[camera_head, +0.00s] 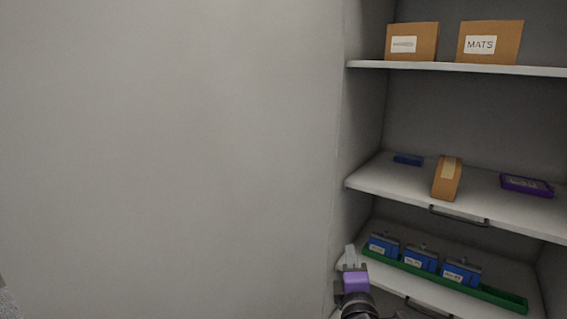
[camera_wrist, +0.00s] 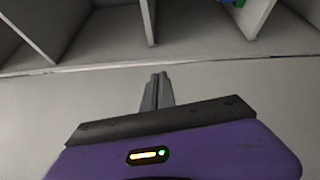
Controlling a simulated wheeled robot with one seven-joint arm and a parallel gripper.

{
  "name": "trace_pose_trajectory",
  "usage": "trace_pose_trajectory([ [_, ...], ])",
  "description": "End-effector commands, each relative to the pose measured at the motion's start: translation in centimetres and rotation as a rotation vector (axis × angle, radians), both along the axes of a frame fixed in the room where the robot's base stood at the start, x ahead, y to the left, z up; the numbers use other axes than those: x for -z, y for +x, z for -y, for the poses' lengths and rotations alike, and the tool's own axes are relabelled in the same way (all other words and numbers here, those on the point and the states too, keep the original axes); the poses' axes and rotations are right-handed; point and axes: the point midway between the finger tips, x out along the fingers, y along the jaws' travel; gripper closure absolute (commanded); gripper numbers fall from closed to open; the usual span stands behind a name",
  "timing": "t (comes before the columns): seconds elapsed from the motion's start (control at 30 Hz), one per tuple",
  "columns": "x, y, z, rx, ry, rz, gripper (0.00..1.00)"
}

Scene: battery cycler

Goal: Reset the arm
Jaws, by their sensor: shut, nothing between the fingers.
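My gripper (camera_head: 350,258) is at the bottom of the head view, in front of the left end of the lowest visible shelf. Its purple body and dark wrist show below the pale fingers. In the wrist view my gripper (camera_wrist: 158,78) has its two grey fingers together, with nothing between them. The fingertips point toward the pale front edge of a shelf unit, and I cannot tell the exact gap.
A green tray (camera_head: 510,299) with several blue battery-like units stands on the lower shelf. The middle shelf (camera_head: 400,180) holds a blue item, a brown box (camera_head: 447,178) and a purple item (camera_head: 526,185). Boxes, one labelled MATS (camera_head: 490,42), stand above. A bare wall (camera_head: 170,150) fills the left.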

Motion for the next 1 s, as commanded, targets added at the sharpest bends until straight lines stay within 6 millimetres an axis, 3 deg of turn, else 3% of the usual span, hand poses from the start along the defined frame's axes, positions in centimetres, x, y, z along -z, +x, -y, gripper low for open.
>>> trace_pose_trajectory([
  [0.03, 1.6, -2.1, -0.5, -0.037, 0.116, 0.006, 1.00],
  [0.2, 4.9, -8.9, -1.6, -0.136, 0.500, 0.034, 1.00],
  [0.43, 7.3, -18.6, -1.6, -0.207, 0.943, 0.051, 1.00],
  [0.67, 7.9, -28.1, -0.5, -0.219, 1.306, 0.059, 1.00],
  [1.0, 6.7, -40.8, 2.2, -0.146, 1.666, 0.053, 1.00],
])
